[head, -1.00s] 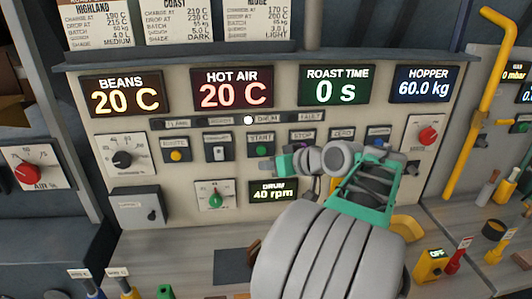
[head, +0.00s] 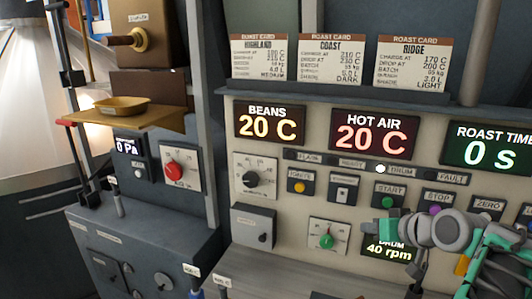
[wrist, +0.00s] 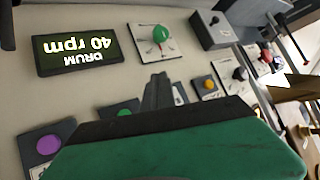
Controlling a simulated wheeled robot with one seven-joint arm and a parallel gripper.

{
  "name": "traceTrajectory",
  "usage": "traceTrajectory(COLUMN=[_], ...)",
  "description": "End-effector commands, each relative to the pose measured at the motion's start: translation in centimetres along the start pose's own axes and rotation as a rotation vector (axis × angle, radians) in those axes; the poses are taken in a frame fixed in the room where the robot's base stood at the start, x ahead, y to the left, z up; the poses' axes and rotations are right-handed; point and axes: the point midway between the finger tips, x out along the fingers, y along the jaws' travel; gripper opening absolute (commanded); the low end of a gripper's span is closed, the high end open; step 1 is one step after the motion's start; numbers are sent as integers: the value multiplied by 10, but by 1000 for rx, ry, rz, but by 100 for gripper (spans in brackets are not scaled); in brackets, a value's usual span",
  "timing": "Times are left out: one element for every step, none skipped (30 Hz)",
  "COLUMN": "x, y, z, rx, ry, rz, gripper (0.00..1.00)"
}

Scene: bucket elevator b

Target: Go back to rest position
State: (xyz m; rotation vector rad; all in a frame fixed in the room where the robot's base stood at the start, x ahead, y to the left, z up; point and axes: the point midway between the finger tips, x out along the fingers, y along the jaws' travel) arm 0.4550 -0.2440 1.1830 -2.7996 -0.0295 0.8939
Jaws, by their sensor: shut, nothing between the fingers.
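My gripper (head: 398,226) is at the lower right of the head view, in front of the control panel (head: 288,215) between the start button and the drum display. In the wrist view its fingers (wrist: 158,92) are together in front of the panel, with nothing between them. The drum display (head: 388,249) reads 40 rpm and is partly covered by my gripper; it shows upside down in the wrist view (wrist: 77,50). The start button (head: 388,202) is green and the stop button (head: 436,209) is purple.
Beans (head: 269,125) and hot air (head: 375,135) displays both read 20 C. Roast cards (head: 335,62) stand above. At left is a dark cabinet (head: 140,250) with a red knob (head: 173,169). A yellow scoop tray (head: 122,105) sits on a shelf there.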

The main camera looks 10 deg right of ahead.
Motion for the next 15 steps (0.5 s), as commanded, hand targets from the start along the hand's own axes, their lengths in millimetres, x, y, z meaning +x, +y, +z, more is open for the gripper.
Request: traceTrajectory(x=[17, 26, 35, 40, 43, 44, 44, 42, 37, 33, 29, 22, 17, 13, 8], y=[-34, -52, -76, -93, -110, -130, -145, -158, -173, -183, -191, -199, -204, -207, -210], z=[8, 17, 31, 42, 54, 71, 84, 98, 116, 129, 141, 156, 166, 174, 183], rx=[-27, -35, -46, -58, -69, -83, -94, -105, -120, -130, -139, -151, -156, -161, -167], ry=[-64, -108, -169, -212, -254, -308, -347, -384, -429, -460, -488, -521, -541, -559, -575], rz=[-16, -16, -12, -8, -3, 6, 14, 23, 37, 48, 60, 74, 86, 95, 106], gripper=[0, 0, 0, 0, 0, 0, 0, 0, 0, 0, 0, 0, 0, 0, 0])
